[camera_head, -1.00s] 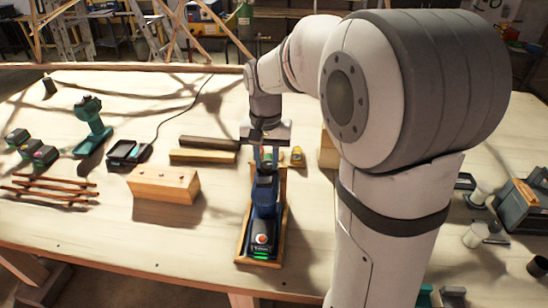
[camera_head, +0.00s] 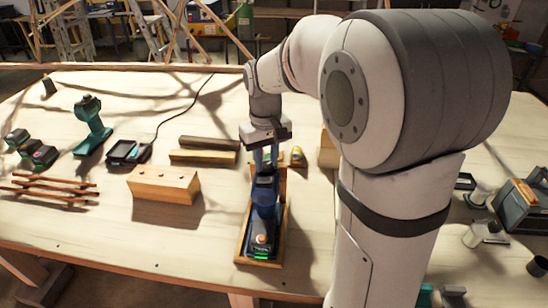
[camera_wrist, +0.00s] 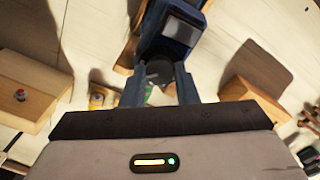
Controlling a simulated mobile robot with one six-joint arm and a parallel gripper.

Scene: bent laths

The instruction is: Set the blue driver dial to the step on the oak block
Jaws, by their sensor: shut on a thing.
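The blue driver (camera_head: 263,212) lies in a wooden cradle (camera_head: 240,245) near the front of the bench. My gripper (camera_head: 266,160) reaches down at its far end. In the wrist view my gripper (camera_wrist: 159,80) has its two blue-grey fingers on either side of the dark round dial (camera_wrist: 160,71), shut on it. The dial's marks cannot be read. A pale wooden block (camera_head: 165,183) stands left of the driver; it also shows at the right of the wrist view (camera_wrist: 250,75). Another wooden block (camera_head: 328,149), partly behind my arm, stands to the right. I cannot tell which is oak.
Two wood strips (camera_head: 205,155) lie left of my gripper, and a small yellow thing (camera_head: 298,155) is close on its right. A charger (camera_head: 128,152), a teal driver (camera_head: 92,125) and thin brown laths (camera_head: 55,188) are farther left. The front left bench top is clear.

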